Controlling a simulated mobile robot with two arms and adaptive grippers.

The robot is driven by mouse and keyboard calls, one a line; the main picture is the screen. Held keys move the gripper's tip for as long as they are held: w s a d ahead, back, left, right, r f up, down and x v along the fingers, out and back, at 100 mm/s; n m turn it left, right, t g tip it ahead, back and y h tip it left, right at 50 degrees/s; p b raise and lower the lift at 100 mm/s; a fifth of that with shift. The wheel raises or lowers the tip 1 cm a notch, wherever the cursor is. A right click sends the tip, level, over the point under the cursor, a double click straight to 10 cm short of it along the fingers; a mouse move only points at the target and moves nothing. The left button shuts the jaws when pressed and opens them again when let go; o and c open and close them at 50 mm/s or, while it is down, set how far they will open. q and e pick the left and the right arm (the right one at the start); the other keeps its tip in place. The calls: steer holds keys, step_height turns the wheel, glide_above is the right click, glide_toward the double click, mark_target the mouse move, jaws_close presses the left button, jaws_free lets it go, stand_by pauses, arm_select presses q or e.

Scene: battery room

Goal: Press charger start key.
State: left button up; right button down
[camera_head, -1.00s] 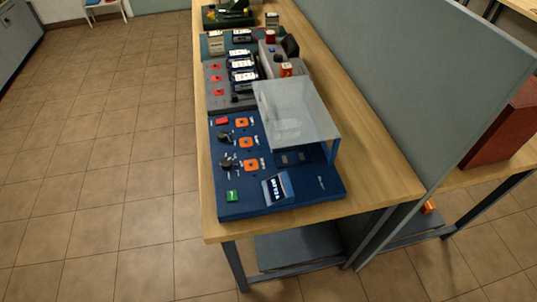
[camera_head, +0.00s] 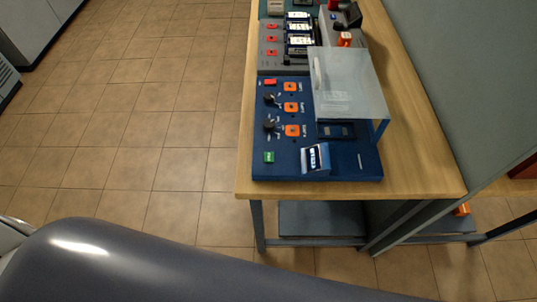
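The charger is a blue panel unit (camera_head: 345,172) at the near end of the wooden bench, with a clear cover (camera_head: 350,85) standing over its right part. Along its left side are a red key (camera_head: 270,82), orange squares (camera_head: 291,107) with black knobs (camera_head: 269,124), and a green key (camera_head: 269,157) at the near left corner. A tilted display (camera_head: 315,159) sits to the right of the green key. The key labels are too small to read. Neither of my grippers shows; nothing touches the panel.
A grey unit (camera_head: 271,63) with red keys and several small devices stands behind the charger on the bench (camera_head: 410,150). A grey-green partition (camera_head: 460,80) runs along the bench's right side. Tiled floor (camera_head: 150,120) is clear to the left. My own dark arm link crosses the bottom.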

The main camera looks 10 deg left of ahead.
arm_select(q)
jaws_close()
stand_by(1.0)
